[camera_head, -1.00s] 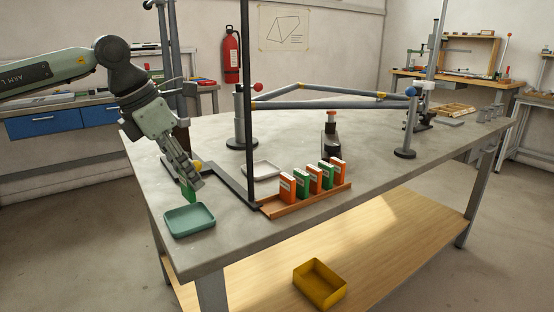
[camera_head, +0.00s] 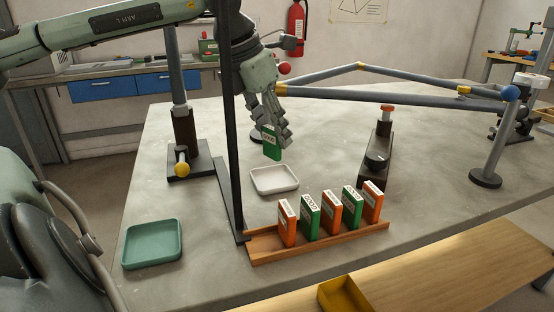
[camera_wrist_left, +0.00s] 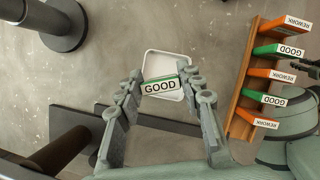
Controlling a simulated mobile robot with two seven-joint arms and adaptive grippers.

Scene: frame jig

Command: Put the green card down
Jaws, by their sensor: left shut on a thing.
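My left gripper (camera_head: 281,132) is shut on a green card (camera_head: 270,143) and holds it upright in the air at the middle of the bench. In the left wrist view the card (camera_wrist_left: 160,86) sits between the two fingers, and its white label reads GOOD. A white tray (camera_head: 276,190) lies on the bench below the card, with a clear gap between them in the head view. The tray (camera_wrist_left: 166,60) looks empty where it shows behind the card in the wrist view.
A wooden rack (camera_head: 320,243) holds several orange and green cards, labelled REWORK and GOOD in the wrist view. A teal tray (camera_head: 152,245) lies empty at the left. A dark upright post (camera_head: 230,140) stands close to my left arm. A clamp (camera_head: 376,160) stands to the right.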

